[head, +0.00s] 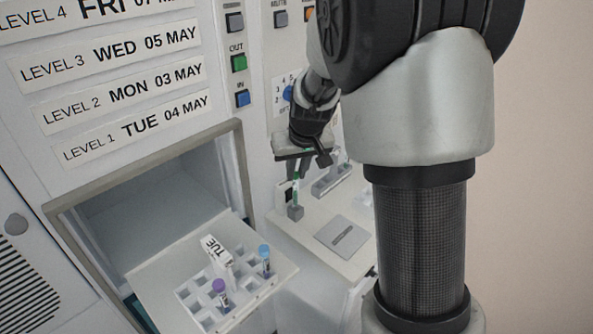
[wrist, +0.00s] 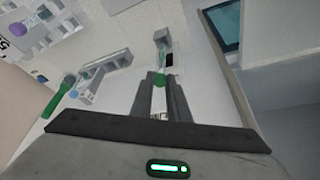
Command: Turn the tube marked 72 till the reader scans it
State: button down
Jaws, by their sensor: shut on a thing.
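My gripper (head: 296,178) is over the white worktop beside the machine. It also shows in the wrist view (wrist: 160,84), with its fingers shut on a tube with a green cap (wrist: 160,79). In the head view a thin green part of this tube (head: 295,194) shows below the fingers. The tube is just above or in a small grey block (head: 295,212); I cannot tell which. Its number is not readable. In the wrist view a grey block (wrist: 162,36) with a small black patch beside it stands past the fingertips.
A pull-out tray (head: 184,291) with a TUE flag holds a purple-capped tube (head: 220,287) and a blue-capped tube (head: 265,255). A flat grey plate (head: 343,238) lies on the worktop. A green object (wrist: 58,98) is at the wrist view's left.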

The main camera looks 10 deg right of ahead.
jog(key=shift+f+b, duration=0.35)
jog(key=shift+b, duration=0.05)
jog(key=shift+f+b, duration=0.45)
jog(key=shift+f, duration=0.25)
dwell(0.5)
jog(key=shift+f+b, duration=0.45)
jog(key=shift+b, duration=0.15)
jog(key=c, duration=1.6)
grip_release()
jog(key=shift+r, duration=0.15)
jog(key=p+v, duration=0.1)
jog(key=v, duration=1.6)
jog(key=shift+a+r, duration=0.1)
jog(key=shift+r, duration=0.05)
